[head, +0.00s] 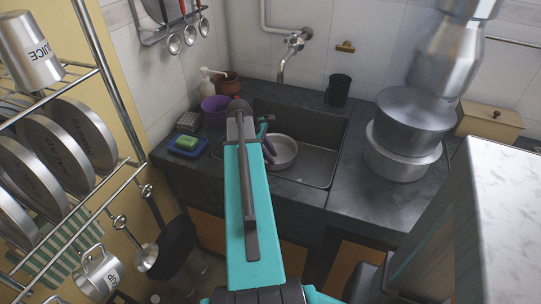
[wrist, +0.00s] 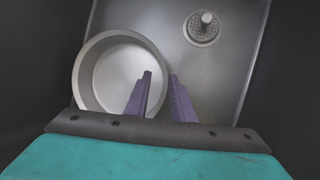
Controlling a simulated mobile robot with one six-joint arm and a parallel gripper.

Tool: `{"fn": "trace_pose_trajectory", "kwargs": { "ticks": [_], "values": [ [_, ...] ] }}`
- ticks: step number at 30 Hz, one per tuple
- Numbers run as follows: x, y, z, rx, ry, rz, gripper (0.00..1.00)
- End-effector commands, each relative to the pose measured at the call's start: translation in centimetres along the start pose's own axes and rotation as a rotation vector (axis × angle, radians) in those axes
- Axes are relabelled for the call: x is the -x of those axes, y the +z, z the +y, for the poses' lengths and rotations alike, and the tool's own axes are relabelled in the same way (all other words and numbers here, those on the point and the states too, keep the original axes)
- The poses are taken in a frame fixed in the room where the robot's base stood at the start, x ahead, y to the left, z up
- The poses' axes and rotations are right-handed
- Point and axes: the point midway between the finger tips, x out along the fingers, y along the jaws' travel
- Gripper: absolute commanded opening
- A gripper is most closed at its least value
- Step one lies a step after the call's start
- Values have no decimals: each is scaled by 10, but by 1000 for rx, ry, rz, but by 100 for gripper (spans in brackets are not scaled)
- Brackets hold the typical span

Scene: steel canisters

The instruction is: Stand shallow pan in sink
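The shallow pan (head: 286,152) is round, pale metal and open at the top. It rests upright in the left part of the grey sink (head: 318,168), appearing level on its floor. My gripper (head: 269,150) is down in the sink at the pan's near left, partly hidden by my arm. In the wrist view, the purple fingers of my gripper (wrist: 160,75) are apart. The left finger overlaps the inside of the pan (wrist: 108,75) and the right finger lies outside its wall. The rim passes between them with visible room, so it does not look clamped.
The sink drain (wrist: 202,29) is clear of the pan. Stacked pots (head: 408,125) stand on the counter at right, and a dark mug (head: 339,90) behind the sink. A purple bowl (head: 215,110) and a sponge dish (head: 187,146) are at left. A rack (head: 80,200) stands far left.

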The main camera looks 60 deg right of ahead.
Motion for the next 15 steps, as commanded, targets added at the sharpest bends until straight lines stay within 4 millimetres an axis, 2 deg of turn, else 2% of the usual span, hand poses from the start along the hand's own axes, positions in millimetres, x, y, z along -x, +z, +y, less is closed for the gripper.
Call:
{"fn": "trace_pose_trajectory", "kwargs": {
  "ticks": [8,15],
  "values": [
    [2,1,0,0,0,0,22],
    [18,4,3,0,2,1,22]
  ]
}}
